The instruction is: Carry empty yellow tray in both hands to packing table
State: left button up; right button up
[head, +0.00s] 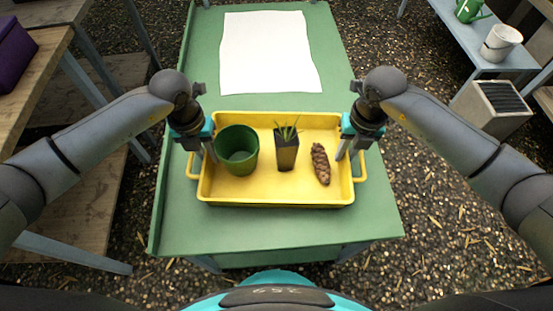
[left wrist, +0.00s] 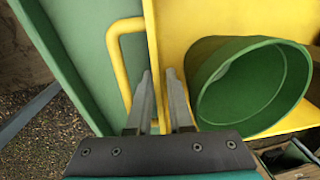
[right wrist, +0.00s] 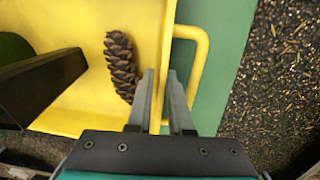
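The yellow tray (head: 230,192) is on the green table in front of me and is not empty. It holds a green pot (head: 238,150), a dark square pot with a spiky plant (head: 286,152) and a brown pine cone (head: 321,164). My left gripper (head: 209,156) is at the tray's left wall, its fingers closed around the wall beside the left handle (left wrist: 125,60). My right gripper (head: 346,154) is at the right wall, its fingers closed around it beside the right handle (right wrist: 200,60). The tray looks level; any gap beneath it cannot be seen.
A white sheet (head: 268,52) lies on the far part of the green table (head: 190,225). A wooden bench (head: 45,70) with a purple box (head: 12,50) stands left. A grey-blue bench (head: 460,35) with a white bucket (head: 501,42) stands right. Gravel floor (head: 440,220) shows beside the table.

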pick_arm(q)
jog(key=shift+f, duration=0.55)
pick_arm(e)
jog(key=shift+f, duration=0.55)
pick_arm(q)
grip_shut()
pick_arm(e)
grip_shut()
pick_arm(q)
jog(key=shift+r, duration=0.1)
pick_arm(e)
jog(key=shift+r, duration=0.1)
